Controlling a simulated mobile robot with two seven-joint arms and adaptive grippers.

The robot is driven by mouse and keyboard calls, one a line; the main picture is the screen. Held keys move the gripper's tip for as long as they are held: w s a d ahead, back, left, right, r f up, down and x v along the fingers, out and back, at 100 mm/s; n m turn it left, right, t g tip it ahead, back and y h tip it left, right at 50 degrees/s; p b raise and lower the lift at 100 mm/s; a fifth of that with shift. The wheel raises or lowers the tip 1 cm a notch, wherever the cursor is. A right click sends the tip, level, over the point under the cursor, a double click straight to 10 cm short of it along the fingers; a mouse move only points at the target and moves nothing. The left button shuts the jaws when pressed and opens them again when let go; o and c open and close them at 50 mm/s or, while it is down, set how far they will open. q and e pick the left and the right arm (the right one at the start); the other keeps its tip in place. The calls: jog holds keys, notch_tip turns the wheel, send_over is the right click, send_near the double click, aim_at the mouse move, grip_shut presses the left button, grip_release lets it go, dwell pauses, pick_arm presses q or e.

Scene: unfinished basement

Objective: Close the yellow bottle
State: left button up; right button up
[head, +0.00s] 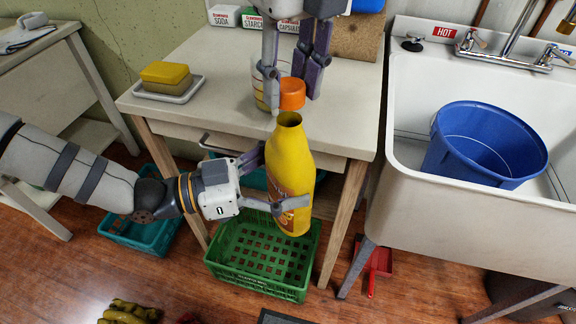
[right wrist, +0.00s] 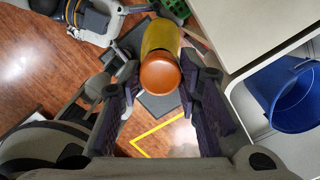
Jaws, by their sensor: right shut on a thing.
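The yellow bottle (head: 292,160) is upright in front of the table, its dark mouth open at the top. My left gripper (head: 277,182) is shut around its body from the left. My right gripper (head: 294,96) comes down from above and is shut on the orange cap (head: 292,93). In the head view the cap is just above the bottle mouth, with a small gap. In the right wrist view the cap (right wrist: 160,75) sits between the fingertips of my right gripper (right wrist: 158,82), with the yellow bottle (right wrist: 160,36) behind it, its mouth hidden by the cap.
The table (head: 345,110) holds a sponge on a dish (head: 167,82), labelled boxes (head: 237,16) and a clear container partly behind my right gripper. A green crate (head: 262,255) is on the floor below the bottle. A sink with a blue bucket (head: 485,145) stands at right.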

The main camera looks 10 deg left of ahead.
dwell(0.4)
jog(key=shift+f, duration=0.9)
jog(key=shift+f, duration=0.55)
